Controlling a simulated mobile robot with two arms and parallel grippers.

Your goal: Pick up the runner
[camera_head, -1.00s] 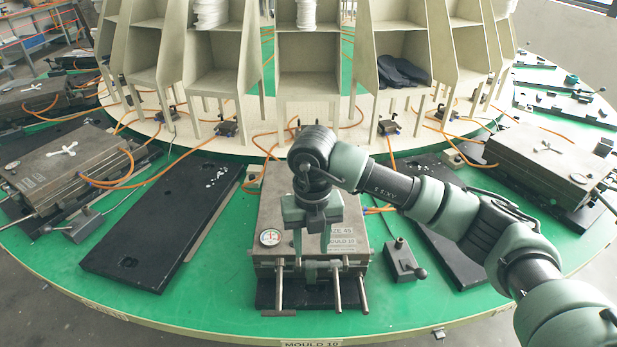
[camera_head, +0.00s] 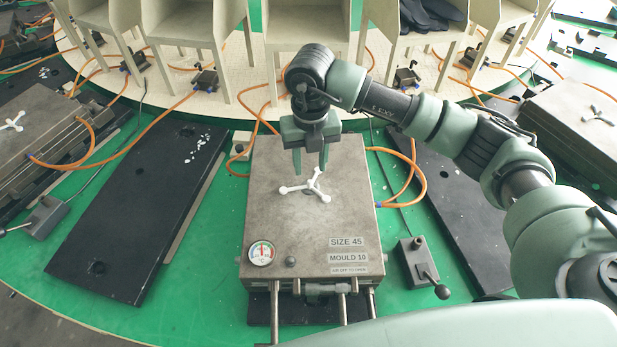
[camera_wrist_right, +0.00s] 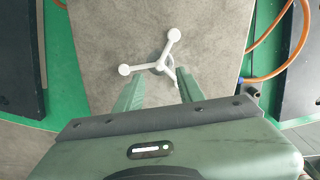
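The runner (camera_head: 307,187) is a small white three-armed piece with round ends, lying on top of the grey mould (camera_head: 270,215) marked SIZE 45, MOULD 10. In the right wrist view the runner (camera_wrist_right: 160,67) is just beyond the fingertips, with one arm reaching back toward the right finger. My right gripper (camera_head: 310,170) points down over the mould, close to the runner. Its two fingers are apart with nothing held between them, and the right wrist view shows the gripper (camera_wrist_right: 157,92) open too. Whether a finger touches the runner I cannot tell. My left gripper is not in view.
A gauge (camera_head: 261,253) sits on the mould's front left corner. A lever box (camera_head: 415,262) stands to its right, and orange hoses (camera_head: 419,180) curve beside it. A black plate (camera_head: 140,210) lies to the left. Cream racks (camera_head: 305,45) stand behind.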

